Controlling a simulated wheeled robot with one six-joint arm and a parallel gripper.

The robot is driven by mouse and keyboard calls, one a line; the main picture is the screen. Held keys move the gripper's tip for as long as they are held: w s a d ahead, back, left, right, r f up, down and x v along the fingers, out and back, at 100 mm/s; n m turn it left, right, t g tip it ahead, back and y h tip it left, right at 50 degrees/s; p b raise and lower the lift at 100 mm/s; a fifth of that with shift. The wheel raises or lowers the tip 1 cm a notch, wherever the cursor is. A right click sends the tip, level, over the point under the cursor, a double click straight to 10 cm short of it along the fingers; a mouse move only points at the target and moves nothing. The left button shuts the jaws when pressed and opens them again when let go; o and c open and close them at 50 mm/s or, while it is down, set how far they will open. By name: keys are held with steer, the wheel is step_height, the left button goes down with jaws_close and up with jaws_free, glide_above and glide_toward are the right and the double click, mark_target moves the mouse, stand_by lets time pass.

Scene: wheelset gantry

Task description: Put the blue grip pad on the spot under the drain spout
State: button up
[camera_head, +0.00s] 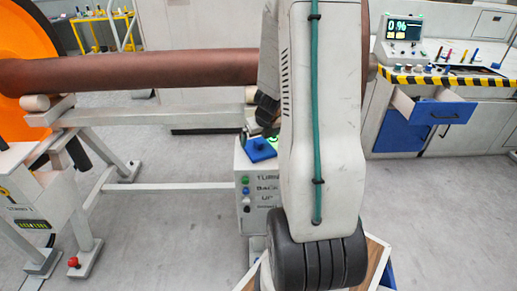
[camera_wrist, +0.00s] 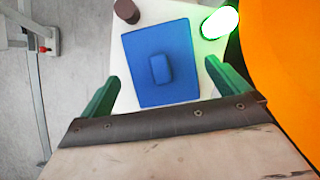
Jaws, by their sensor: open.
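The blue grip pad (camera_head: 261,149), a flat blue square with a raised block in its middle, lies on top of the white control box (camera_head: 243,175). In the wrist view the pad (camera_wrist: 138,60) lies flat on the box's pale top (camera_wrist: 158,11). My gripper (camera_wrist: 161,72) is open and empty, its green fingers on either side of the pad's near part in the picture. I cannot tell the height left between them. In the head view my arm hides most of my gripper. I cannot make out a drain spout or a spot under one.
A glowing green-white button (camera_wrist: 220,22) and a dark brown knob (camera_wrist: 126,10) stand beside the pad. An orange wheel (camera_head: 28,35) with a long brown axle (camera_head: 150,72) rests on a grey frame. A drawer (camera_head: 432,110) stands open at the right bench. Grey floor is clear at right.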

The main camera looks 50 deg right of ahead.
mark_target(258, 141)
steer(key=shift+x, duration=1.65)
steer(key=c, duration=0.9)
steer(key=shift+r, duration=0.15)
